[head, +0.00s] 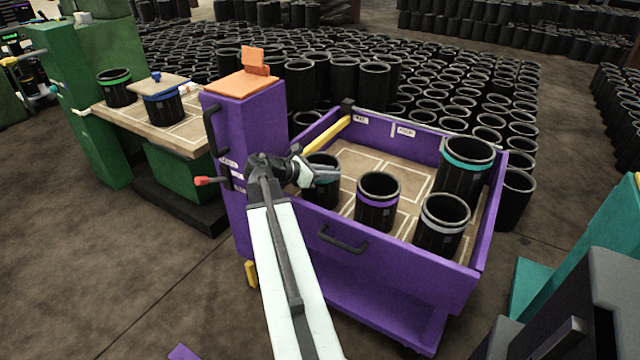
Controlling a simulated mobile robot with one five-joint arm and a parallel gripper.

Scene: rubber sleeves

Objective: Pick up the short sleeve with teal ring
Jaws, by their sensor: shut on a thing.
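The short black sleeve (321,197) stands upright in the left part of the purple cart (390,262). A bit of teal shows on it, but my gripper hides most of its ring. My gripper (325,174) is shut on this sleeve near its rim, reaching in from the left over the cart's wall. A taller black sleeve with a teal ring (464,170) stands in the cart's back right corner.
A purple-ringed sleeve (376,208) and a grey-ringed sleeve (441,226) stand to the right in the cart. The purple post (243,130) rises at left. Green- and blue-ringed sleeves stand on a table (190,135). Many black sleeves fill the floor behind.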

